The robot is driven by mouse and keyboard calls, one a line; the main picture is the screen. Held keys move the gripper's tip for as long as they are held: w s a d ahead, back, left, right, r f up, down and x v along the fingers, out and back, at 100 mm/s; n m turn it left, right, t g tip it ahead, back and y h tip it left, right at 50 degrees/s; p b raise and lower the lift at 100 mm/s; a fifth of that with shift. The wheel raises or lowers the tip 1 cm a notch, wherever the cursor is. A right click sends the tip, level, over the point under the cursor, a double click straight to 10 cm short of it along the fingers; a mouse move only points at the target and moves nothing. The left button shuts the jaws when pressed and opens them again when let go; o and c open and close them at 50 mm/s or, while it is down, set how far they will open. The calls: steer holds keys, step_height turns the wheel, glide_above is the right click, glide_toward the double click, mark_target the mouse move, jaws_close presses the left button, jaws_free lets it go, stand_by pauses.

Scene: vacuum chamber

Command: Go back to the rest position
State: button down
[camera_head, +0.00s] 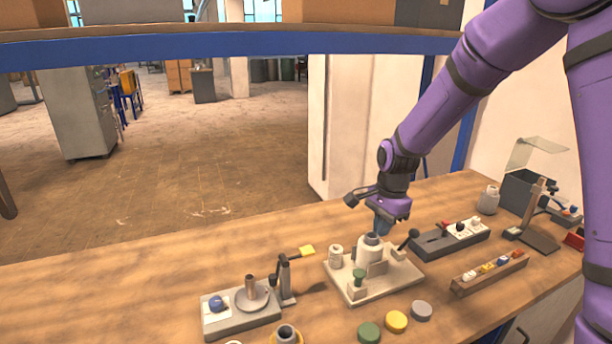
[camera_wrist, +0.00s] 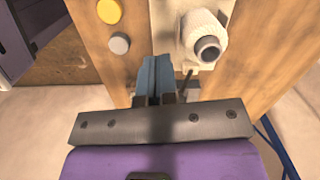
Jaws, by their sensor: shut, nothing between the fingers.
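My gripper (camera_head: 380,226) hangs from my purple arm over the workbench (camera_head: 150,262), fingers pointing down. It is just above and right of the white cylindrical chamber (camera_head: 368,250) on its pale base plate (camera_head: 392,282). In the wrist view the blue fingers of my gripper (camera_wrist: 153,80) are together with nothing between them. The white chamber (camera_wrist: 203,38) with its grey round opening shows there to the right of the fingers, apart from them.
A device with a blue knob and yellow-tipped lever (camera_head: 242,310) stands left. Green, yellow and grey discs (camera_head: 396,321) lie at the front. A wooden rack (camera_head: 488,272), a grey lever box (camera_head: 450,238) and a dark bin (camera_head: 522,192) stand right. A blue-edged shelf (camera_head: 230,47) spans above.

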steer(key=s+d+r+n+t, duration=0.25)
steer(key=s+r, duration=0.35)
steer(key=r, duration=0.3)
steer(key=s+d+r+n+t, duration=0.1)
steer(key=s+d+r+n, duration=0.1)
steer(key=s+r+n, duration=0.35)
steer(key=s+d+r+n, duration=0.1)
steer(key=s+r, duration=0.2)
steer(key=s, duration=0.3)
steer(key=s+d+r+n+t, duration=0.1)
steer(key=s+r+n, duration=0.1)
steer(key=s, duration=0.3)
steer(key=s+d+r+n+t+h, duration=0.1)
steer(key=s+r, duration=0.2)
steer(key=s, duration=0.3)
steer(key=shift+s+d+r+n, duration=0.25)
steer(key=shift+s+r+n, duration=0.05)
steer(key=shift+d, duration=0.1)
